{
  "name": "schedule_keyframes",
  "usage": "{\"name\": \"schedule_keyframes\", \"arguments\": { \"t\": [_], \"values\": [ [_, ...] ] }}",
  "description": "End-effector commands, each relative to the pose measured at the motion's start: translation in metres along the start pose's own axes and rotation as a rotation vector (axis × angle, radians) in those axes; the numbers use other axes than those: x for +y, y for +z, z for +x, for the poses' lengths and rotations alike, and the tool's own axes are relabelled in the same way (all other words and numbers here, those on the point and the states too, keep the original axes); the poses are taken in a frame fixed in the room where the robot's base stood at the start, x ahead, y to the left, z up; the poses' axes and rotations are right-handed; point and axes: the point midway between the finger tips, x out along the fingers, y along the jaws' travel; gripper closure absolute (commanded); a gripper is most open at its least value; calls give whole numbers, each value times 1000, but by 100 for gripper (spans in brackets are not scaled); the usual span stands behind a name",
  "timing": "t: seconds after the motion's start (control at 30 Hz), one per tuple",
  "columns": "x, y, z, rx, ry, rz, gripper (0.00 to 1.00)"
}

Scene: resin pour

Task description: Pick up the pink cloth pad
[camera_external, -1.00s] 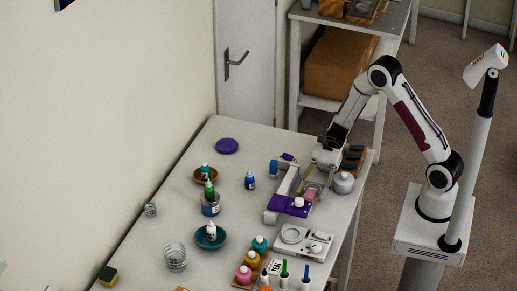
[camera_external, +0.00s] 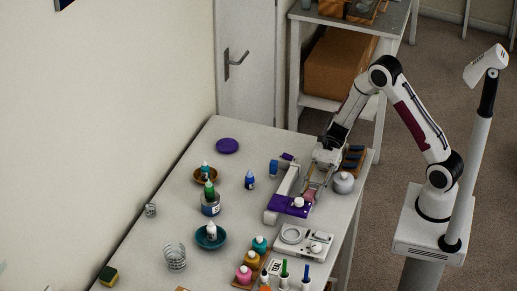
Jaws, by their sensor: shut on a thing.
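The pink cloth pad (camera_external: 309,195) is at the right part of the table, just right of the purple-topped piece of a white frame. My gripper (camera_external: 314,184) reaches down over it from above, with its fingers shut on the pad. The fingers partly cover the pad. I cannot tell whether the pad still touches the table.
A white frame with a purple plate (camera_external: 288,206) stands close on the left of my gripper. A round grey-white pot (camera_external: 343,183) is close on the right. A white scale (camera_external: 303,240) lies in front. Bottles and bowls stand further left, with clear table between.

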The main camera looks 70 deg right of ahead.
Motion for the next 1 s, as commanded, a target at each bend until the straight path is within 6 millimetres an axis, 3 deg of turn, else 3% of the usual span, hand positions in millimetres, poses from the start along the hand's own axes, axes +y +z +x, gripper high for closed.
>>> {"name": "schedule_keyframes", "arguments": {
  "t": [0.27, 0.7, 1.0],
  "values": [
    [0, 16, -7, 0, 0, -3, 91],
    [0, 67, -28, 0, -1, -4, 91],
    [0, 89, -37, -2, 0, -1, 91]
  ]
}}
